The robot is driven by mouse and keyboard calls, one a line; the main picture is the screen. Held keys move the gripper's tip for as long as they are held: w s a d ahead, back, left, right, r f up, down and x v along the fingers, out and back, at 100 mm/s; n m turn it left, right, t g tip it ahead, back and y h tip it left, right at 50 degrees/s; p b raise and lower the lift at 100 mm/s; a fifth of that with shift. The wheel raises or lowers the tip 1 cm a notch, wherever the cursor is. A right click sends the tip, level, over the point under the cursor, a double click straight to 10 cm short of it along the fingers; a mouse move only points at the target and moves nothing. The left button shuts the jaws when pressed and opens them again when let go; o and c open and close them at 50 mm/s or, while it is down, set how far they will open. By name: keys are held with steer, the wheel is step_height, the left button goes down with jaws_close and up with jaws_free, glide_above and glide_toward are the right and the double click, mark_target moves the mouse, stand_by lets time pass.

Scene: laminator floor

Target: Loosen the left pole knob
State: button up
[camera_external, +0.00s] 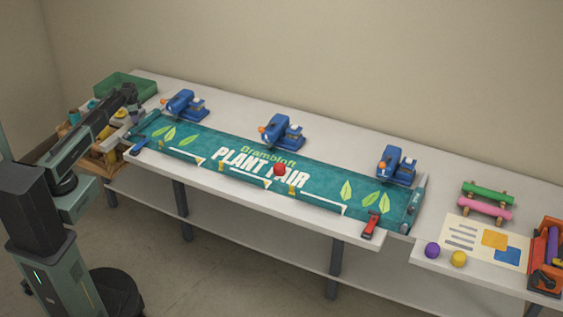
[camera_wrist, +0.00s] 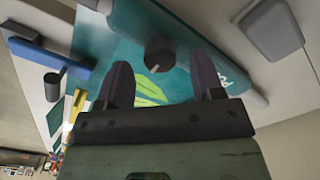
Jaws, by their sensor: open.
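A dark round knob (camera_wrist: 160,53) with a pale pointer line shows in the wrist view, at the teal pole beside the banner (camera_wrist: 110,52). My open gripper (camera_wrist: 164,63) has one finger to each side of it in the picture, and the knob appears just beyond the fingertips. I cannot tell whether either finger touches it. In the external view my gripper (camera_external: 134,112) is over the left end of the teal banner (camera_external: 325,182), which carries white "PLANT FAIR" lettering and leaves. The left knob cannot be made out there behind my arm.
A blue-handled clamp (camera_wrist: 45,60) and a grey block (camera_wrist: 271,30) flank the knob in the wrist view. Blue devices (camera_external: 281,131) line the banner's back edge. A red ball (camera_external: 280,169) lies on it, and a red clamp (camera_external: 371,224) grips its front right. A green bin (camera_external: 125,86) stands far left.

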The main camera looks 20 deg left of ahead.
step_height(320, 180, down, 2)
steer(key=shift+f+b, duration=0.15)
steer(key=shift+b, duration=0.3)
steer(key=c, duration=0.9)
